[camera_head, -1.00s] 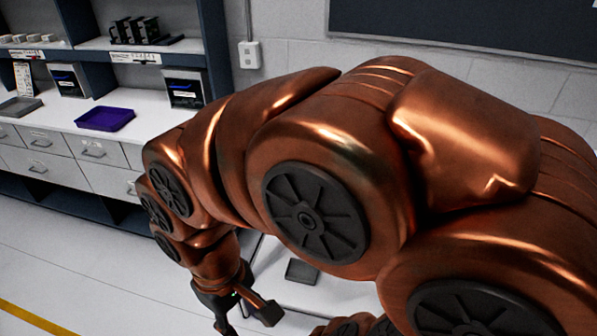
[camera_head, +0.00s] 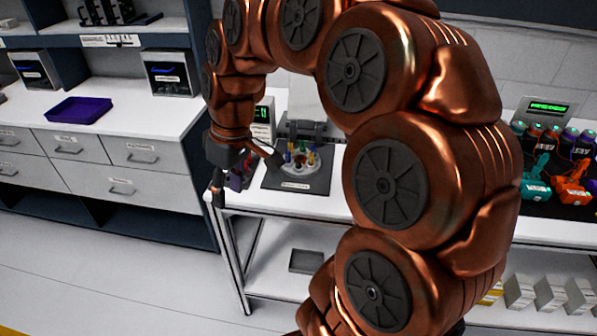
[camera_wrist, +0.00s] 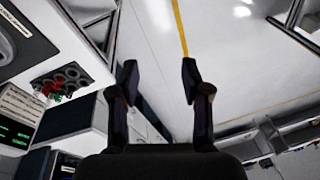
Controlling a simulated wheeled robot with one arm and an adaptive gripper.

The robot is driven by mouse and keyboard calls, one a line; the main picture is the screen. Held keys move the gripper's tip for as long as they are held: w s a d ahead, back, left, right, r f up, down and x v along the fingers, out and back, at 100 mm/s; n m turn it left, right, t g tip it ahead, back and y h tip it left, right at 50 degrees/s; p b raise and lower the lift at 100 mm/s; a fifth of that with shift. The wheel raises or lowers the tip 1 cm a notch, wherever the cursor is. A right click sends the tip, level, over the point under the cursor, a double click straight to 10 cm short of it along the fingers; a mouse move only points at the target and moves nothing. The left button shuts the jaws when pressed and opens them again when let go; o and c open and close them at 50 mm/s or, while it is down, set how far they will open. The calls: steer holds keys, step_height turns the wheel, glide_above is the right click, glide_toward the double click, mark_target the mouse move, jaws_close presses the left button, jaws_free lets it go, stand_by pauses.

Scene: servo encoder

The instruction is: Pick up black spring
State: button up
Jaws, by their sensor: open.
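I cannot make out a black spring in either view. My gripper (camera_wrist: 159,82) is open and empty in the wrist view, its two dark fingers apart over bare floor. In the head view my gripper (camera_head: 219,184) hangs at the front left corner of the white cart, left of a dark mat (camera_head: 318,183). A pale round holder (camera_head: 299,164) with several small coloured pieces stands on that mat. The pieces are too small to tell apart, and my arm hides part of the cart top.
The white cart (camera_head: 333,202) carries teal and orange devices (camera_head: 572,191) at the right and several white boxes (camera_head: 550,294) on its lower shelf. A purple tray (camera_head: 79,110) lies on the drawer bench at the left. The floor (camera_head: 110,280) in front is clear.

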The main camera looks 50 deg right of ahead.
steer(key=w+d+f+t+b, duration=0.1)
steer(key=w+d+f+b, duration=0.1)
steer(key=w+d, duration=0.4)
steer(key=t+b, duration=0.2)
steer(key=b, duration=0.3)
glide_toward(299, 157)
step_height(299, 157, down, 3)
steer(key=shift+t, duration=0.3)
steer(key=shift+w+a+p+x, duration=0.15)
steer(key=shift+p+x, duration=0.6)
steer(key=shift+x, duration=1.1)
steer(key=shift+w+a+p+x, duration=0.15)
steer(key=shift+p+x, duration=0.55)
steer(key=shift+x, duration=1.15)
steer(key=shift+r, duration=0.2)
steer(key=shift+c, duration=0.4)
jaws_close()
